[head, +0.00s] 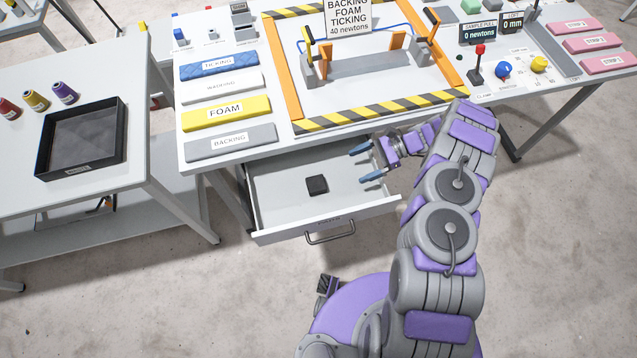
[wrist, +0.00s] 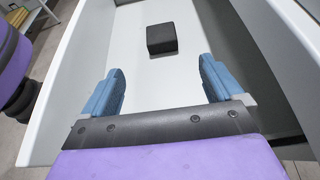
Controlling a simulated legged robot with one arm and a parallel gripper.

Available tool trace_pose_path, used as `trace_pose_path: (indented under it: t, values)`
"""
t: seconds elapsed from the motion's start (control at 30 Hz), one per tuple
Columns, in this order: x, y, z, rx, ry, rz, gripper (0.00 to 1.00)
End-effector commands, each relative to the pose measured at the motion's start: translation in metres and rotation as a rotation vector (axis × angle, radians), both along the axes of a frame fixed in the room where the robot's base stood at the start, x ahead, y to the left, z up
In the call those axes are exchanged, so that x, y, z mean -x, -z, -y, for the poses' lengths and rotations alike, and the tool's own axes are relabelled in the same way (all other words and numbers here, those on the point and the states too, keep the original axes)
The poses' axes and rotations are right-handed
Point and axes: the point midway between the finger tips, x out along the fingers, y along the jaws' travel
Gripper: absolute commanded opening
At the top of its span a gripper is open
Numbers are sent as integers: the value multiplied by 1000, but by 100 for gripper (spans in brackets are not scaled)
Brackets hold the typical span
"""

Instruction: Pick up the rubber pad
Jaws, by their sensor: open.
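The rubber pad (head: 317,184) is a small dark, block-like square lying on the floor of the open white drawer (head: 280,221). In the wrist view the pad (wrist: 161,39) lies beyond the fingertips, near the middle of the picture. My gripper (head: 366,164) is over the right part of the drawer, its blue fingers pointing left toward the pad. In the wrist view the fingers (wrist: 163,82) are apart with nothing between them. The gripper and the pad are not touching. How high the fingers are above the drawer floor I cannot tell.
The drawer's walls surround the pad; its handle (head: 330,236) faces the front. Above stands the worktable with the striped frame (head: 380,118) and labelled layers such as the foam (head: 226,113). A left table holds a black tray (head: 42,150) and thread spools (head: 65,93).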

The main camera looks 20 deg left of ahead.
Motion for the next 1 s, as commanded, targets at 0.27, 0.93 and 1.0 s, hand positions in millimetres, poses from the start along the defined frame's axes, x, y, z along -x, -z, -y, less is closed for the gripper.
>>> trace_pose_path:
  t: [0.27, 0.93, 1.0]
  values:
    - [27, 21, -33, -15, -1, -4, 94]
    - [57, 51, -94, -12, -2, -5, 94]
    - [60, 56, -101, -14, -2, -5, 94]
